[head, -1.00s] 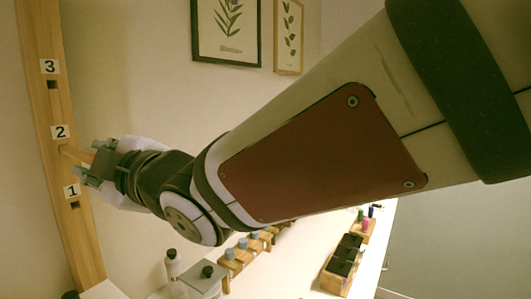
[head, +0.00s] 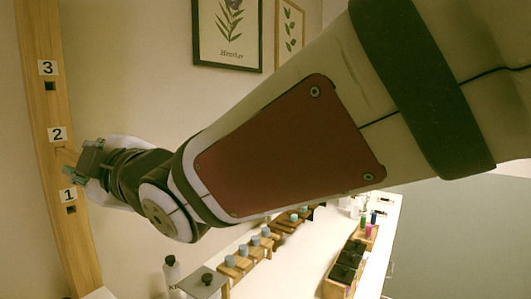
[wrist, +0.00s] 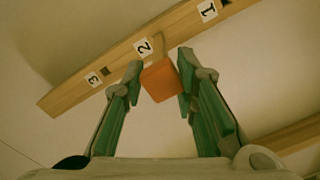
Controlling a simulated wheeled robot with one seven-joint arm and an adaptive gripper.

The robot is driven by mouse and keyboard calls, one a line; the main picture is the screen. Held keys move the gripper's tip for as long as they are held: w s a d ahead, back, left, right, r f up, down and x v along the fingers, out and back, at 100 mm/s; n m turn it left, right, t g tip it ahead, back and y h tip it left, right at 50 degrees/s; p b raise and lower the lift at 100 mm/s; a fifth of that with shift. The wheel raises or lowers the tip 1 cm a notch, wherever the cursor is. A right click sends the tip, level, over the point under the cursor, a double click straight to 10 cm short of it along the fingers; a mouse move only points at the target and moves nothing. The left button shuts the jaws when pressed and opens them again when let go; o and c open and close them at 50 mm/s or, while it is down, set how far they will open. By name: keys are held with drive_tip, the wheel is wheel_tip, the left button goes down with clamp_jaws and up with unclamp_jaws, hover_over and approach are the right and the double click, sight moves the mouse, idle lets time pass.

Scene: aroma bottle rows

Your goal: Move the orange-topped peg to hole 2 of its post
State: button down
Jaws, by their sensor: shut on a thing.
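The tall wooden post (head: 50,115) stands at the left of the head view, with labels 3, 2 and 1 from top to bottom. It runs diagonally across the wrist view (wrist: 125,65). My gripper (head: 76,166) is close to the post, just below the 2 label (head: 57,134). In the wrist view, the orange-topped peg (wrist: 160,82) is between my fingers (wrist: 160,72), which are shut on it. Its pale shaft (wrist: 160,46) points to the post beside the 2 label (wrist: 143,46). The gripper mostly hides the peg in the head view; how deep its tip sits is unclear.
A white table (head: 285,262) below holds a wooden rack of blue-topped pieces (head: 253,245), a dark-filled wooden tray (head: 343,268) and a white bottle (head: 171,270). Framed plant pictures (head: 227,35) hang on the wall. Open air surrounds the arm.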

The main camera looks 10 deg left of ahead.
drive_tip(key=shift+w+a+b, duration=0.25)
drive_tip(key=shift+a+b, duration=0.05)
drive_tip(key=shift+a, duration=0.25)
drive_tip(key=c, duration=1.2)
unclamp_jaws()
drive_tip(key=v, duration=1.2)
drive_tip(key=shift+f, duration=0.1)
